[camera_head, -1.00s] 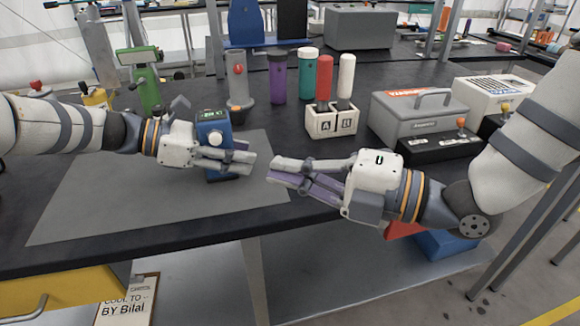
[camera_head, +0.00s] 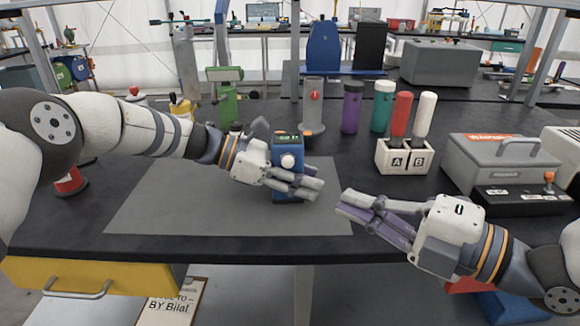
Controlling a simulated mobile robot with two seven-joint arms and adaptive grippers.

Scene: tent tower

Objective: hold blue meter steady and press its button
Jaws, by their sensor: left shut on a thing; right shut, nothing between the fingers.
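The blue meter (camera_head: 288,150) stands upright on the grey mat (camera_head: 165,195), with a lit green display at its top and a round pale knob or button on its front. My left gripper (camera_head: 300,186) is shut on the blue meter, its fingers across the lower front and hiding part of it. My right gripper (camera_head: 352,205) is shut and empty, to the right of the meter near the mat's right edge, its fingertips pointing left and apart from the meter.
Behind the mat stand a green device (camera_head: 227,100), a grey cylinder with a red button (camera_head: 314,100), and purple (camera_head: 352,107) and teal (camera_head: 382,105) bottles. A white A/B holder (camera_head: 404,158) carries red and white cylinders. A grey case (camera_head: 495,165) stands at the right.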

